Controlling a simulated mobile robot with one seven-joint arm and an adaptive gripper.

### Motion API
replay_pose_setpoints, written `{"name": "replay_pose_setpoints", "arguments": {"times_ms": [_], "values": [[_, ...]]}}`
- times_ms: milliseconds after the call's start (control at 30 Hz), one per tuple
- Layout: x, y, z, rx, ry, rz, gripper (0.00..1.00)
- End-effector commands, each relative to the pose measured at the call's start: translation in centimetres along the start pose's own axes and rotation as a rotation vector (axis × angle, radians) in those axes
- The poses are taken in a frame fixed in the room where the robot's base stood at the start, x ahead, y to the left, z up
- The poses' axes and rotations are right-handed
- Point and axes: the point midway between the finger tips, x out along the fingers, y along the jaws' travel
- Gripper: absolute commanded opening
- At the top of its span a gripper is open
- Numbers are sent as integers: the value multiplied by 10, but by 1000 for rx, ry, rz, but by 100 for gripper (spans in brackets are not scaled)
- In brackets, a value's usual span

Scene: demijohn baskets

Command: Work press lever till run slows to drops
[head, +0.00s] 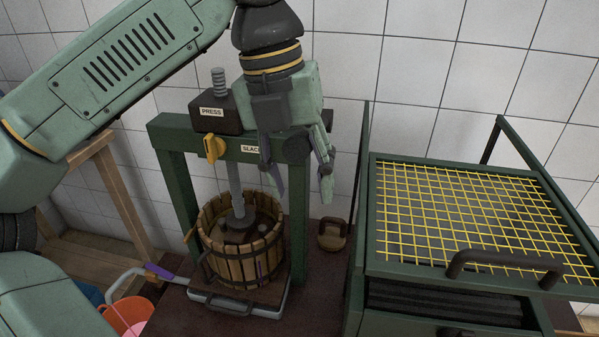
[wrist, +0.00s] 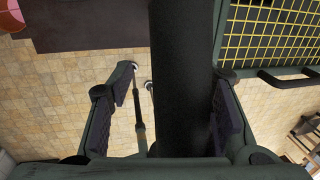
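The press stands at the middle of the head view, with a green frame (head: 174,180), PRESS and SLACK labels, a yellow knob (head: 214,148) and a slatted wooden basket (head: 240,255) under its screw (head: 237,190). My gripper (head: 302,188) points down at the right end of the crossbeam, fingers apart. In the wrist view a thick dark bar (wrist: 180,80) runs between the open fingers of my gripper, nearer the right finger, with a clear gap on the left. It may be the press lever; I cannot tell. No running liquid is discernible.
A green-framed stand with a yellow grid (head: 450,215) is at the right. A small brown weight-like object (head: 332,236) sits beside the press. A metal tray (head: 235,303) lies under the basket. An orange bucket (head: 132,312) is lower left. The tiled wall is close behind.

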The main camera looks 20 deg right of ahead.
Motion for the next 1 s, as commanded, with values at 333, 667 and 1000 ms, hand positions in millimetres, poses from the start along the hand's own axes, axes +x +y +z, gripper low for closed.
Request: {"name": "replay_pose_setpoints", "arguments": {"times_ms": [333, 667, 1000], "values": [[0, 1, 0, -1, 1, 0, 36], [0, 2, 0, -3, 1, 1, 14], [0, 4, 0, -7, 0, 4, 0]]}}
